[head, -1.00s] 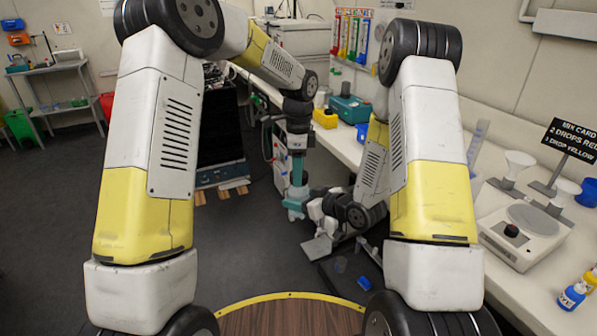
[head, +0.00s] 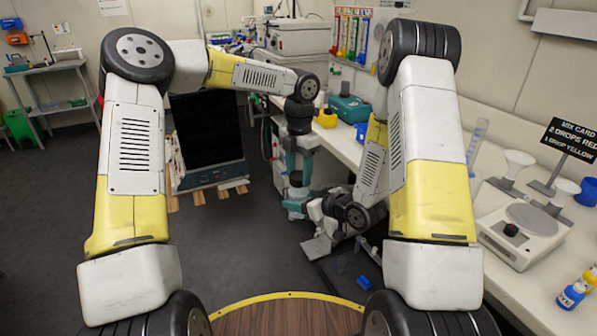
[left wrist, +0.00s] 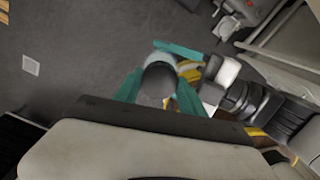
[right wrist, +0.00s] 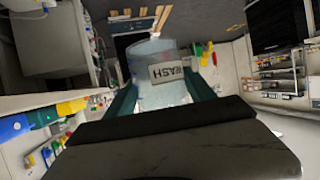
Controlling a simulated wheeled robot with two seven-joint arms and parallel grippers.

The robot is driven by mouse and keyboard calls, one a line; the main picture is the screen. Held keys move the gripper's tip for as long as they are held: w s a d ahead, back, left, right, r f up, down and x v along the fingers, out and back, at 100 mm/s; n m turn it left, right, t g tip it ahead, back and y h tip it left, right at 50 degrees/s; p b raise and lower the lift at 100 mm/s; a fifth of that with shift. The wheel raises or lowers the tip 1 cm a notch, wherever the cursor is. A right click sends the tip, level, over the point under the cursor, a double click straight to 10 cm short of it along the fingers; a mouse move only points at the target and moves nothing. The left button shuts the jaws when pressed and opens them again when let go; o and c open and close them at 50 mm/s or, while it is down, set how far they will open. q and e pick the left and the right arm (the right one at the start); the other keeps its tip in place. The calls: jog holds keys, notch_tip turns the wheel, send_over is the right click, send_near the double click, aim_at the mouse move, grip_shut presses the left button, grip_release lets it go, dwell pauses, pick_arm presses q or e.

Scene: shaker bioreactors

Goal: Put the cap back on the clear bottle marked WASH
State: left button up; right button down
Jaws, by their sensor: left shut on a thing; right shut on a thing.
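The clear bottle marked WASH (right wrist: 155,80) shows in the right wrist view, its label upside down in the picture. My right gripper (right wrist: 162,95) is shut on it, with one teal finger on each side. In the left wrist view my left gripper (left wrist: 156,95) is shut on a round grey thing (left wrist: 158,82), which looks like the cap. A pale shape shows just beyond it; I cannot tell whether it is the bottle.
The white bench (head: 345,146) runs along the right, with a scale (head: 515,233), small dropper bottles (head: 572,294) and a mix card sign (head: 570,140). A dark cabinet (head: 208,140) stands behind my left arm. Open grey floor (head: 240,245) lies at the left and centre.

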pick_arm(q)
jog(key=shift+r+m, duration=0.15)
jog(key=shift+m, duration=0.35)
jog(key=o, duration=1.3)
jog(key=shift+r, duration=0.1)
jog(key=shift+r, duration=2.2)
jog(key=shift+c, duration=0.4)
